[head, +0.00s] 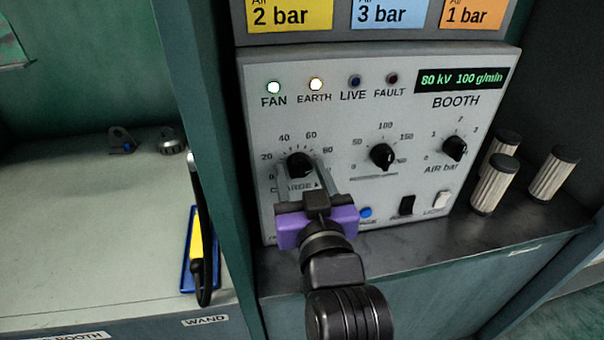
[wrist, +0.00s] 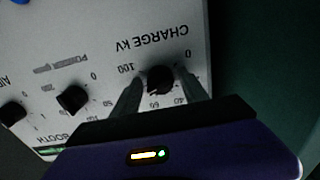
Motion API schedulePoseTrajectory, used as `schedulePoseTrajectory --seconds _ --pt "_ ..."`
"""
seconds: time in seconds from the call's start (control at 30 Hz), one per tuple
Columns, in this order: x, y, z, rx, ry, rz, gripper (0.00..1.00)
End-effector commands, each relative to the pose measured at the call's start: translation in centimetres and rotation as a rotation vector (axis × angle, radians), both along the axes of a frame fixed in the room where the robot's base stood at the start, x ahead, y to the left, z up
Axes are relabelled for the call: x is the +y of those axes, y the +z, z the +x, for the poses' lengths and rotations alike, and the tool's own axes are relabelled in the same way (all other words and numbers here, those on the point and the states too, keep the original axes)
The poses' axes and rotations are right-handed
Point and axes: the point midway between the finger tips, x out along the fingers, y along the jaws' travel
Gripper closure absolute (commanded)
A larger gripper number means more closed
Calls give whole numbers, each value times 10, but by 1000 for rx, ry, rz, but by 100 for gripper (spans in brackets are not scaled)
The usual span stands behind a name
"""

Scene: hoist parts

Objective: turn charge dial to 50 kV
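The charge dial (head: 299,164) is a black knob at the left of the grey booth panel (head: 262,125), with a scale marked from 0 up past 80. The panel display (head: 461,79) reads 80 kV and 100 g/min. My gripper (head: 299,173) has a purple body and grey fingers, one on each side of the dial. In the wrist view the dial (wrist: 160,80) sits between the fingers with a gap on both sides, so the gripper looks open around it. The dial's pointer is too dark to read.
The powder dial (head: 382,156) and air dial (head: 454,147) are to the right. A black switch (head: 406,205), a white switch (head: 441,200) and a blue button (head: 366,212) sit below.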

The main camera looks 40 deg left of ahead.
Motion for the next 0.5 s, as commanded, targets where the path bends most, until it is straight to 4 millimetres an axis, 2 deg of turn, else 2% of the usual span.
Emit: schedulePoseTrajectory --seconds 0.03,0.23,0.5 --pt "0 0 0 0 0 0 61" --pt "0 0 0 0 0 0 100" --pt "0 0 0 -18 0 -16 100"
